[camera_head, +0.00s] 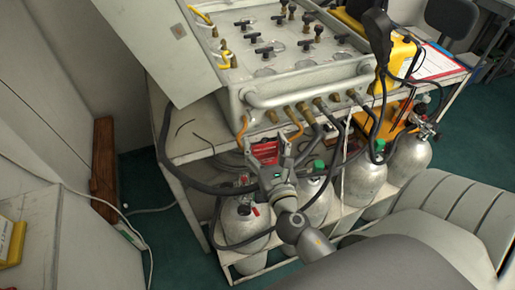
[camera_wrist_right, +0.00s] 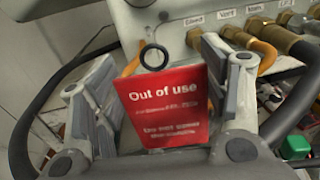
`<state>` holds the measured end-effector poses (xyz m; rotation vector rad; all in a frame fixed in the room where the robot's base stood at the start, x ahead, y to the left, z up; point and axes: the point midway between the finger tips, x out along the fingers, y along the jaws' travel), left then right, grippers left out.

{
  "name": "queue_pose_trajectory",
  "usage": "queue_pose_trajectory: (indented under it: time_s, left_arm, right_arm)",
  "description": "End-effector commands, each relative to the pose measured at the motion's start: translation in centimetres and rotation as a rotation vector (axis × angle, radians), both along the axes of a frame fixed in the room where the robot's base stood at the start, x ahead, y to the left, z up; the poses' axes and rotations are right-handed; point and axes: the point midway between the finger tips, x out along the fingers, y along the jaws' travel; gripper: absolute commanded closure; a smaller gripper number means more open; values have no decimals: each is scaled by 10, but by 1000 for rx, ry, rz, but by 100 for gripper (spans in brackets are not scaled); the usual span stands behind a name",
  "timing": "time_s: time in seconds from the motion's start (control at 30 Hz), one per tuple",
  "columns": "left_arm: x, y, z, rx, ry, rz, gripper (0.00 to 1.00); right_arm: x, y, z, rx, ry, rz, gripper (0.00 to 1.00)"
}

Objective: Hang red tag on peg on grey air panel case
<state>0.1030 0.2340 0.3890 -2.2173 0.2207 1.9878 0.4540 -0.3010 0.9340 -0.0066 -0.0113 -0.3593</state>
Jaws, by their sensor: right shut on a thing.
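The red "Out of use" tag (camera_head: 264,152) is between the fingers of my right gripper (camera_head: 266,158), just in front of the grey air panel case (camera_head: 300,78). In the right wrist view, the tag (camera_wrist_right: 168,108) stands upright, its white print facing the camera. A black ring (camera_wrist_right: 153,56) shows at its top edge. The fingers (camera_wrist_right: 165,95) are on both sides of the tag. The case's lower front (camera_wrist_right: 185,18) is behind it. I cannot make out the peg clearly. My left gripper is out of view.
Brass fittings (camera_head: 302,107) with hoses line the case's front edge, close to the right gripper. Gas cylinders (camera_head: 313,197) stand on the shelf below. The open lid (camera_head: 150,40) is at the left. A yellow device (camera_head: 402,55) and clipboard (camera_head: 437,62) are to the right.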

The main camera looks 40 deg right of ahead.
Motion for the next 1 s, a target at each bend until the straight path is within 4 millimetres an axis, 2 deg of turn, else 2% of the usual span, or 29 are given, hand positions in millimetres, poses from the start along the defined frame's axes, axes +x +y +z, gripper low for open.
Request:
queue_pose_trajectory:
  time_s: [0.13, 0.37, 1.0]
  left_arm:
    - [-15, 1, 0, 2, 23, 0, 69]
    - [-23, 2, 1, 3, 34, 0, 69]
    - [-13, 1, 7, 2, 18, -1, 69]
  right_arm:
    - [2, -5, -2, 3, 1, -14, 48]
    - [10, -6, -2, 1, 0, -14, 48]
    - [41, -14, -5, 3, 1, -13, 48]
